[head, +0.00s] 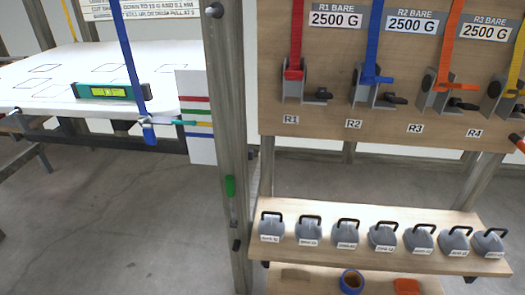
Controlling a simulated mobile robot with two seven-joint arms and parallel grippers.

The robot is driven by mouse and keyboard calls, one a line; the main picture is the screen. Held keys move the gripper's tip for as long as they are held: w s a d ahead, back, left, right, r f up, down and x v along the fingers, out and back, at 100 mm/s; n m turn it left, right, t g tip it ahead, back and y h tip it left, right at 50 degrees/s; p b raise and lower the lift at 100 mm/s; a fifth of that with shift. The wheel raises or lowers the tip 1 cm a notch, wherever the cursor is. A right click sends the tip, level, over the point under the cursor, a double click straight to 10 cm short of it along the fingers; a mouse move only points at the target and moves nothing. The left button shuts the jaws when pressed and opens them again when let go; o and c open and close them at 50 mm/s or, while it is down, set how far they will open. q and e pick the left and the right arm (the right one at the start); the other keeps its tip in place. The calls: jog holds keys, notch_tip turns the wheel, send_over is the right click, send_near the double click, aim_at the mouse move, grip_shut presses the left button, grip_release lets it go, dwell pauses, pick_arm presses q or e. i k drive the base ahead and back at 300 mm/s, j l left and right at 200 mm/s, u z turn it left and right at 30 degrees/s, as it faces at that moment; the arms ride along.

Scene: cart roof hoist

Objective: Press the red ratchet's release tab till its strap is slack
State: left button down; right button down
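The red ratchet (292,80) is mounted on the wooden board, above the label R1. Its red strap (297,35) runs straight up from it out of the top of the head view and looks taut. A small black piece (321,94) sticks out at the ratchet's lower right; I cannot tell whether it is the release tab. Neither of my grippers shows in the head view.
Blue (374,80), orange (447,85) and yellow ratchets stand to the right on the wooden board (345,122). A shelf (355,254) below holds several grey weights.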

aim_at(322, 93)
jog(key=u, duration=1.55)
jog(key=z, duration=1.75)
jog(key=i+j+u, duration=0.1)
jog(key=i, duration=0.35)
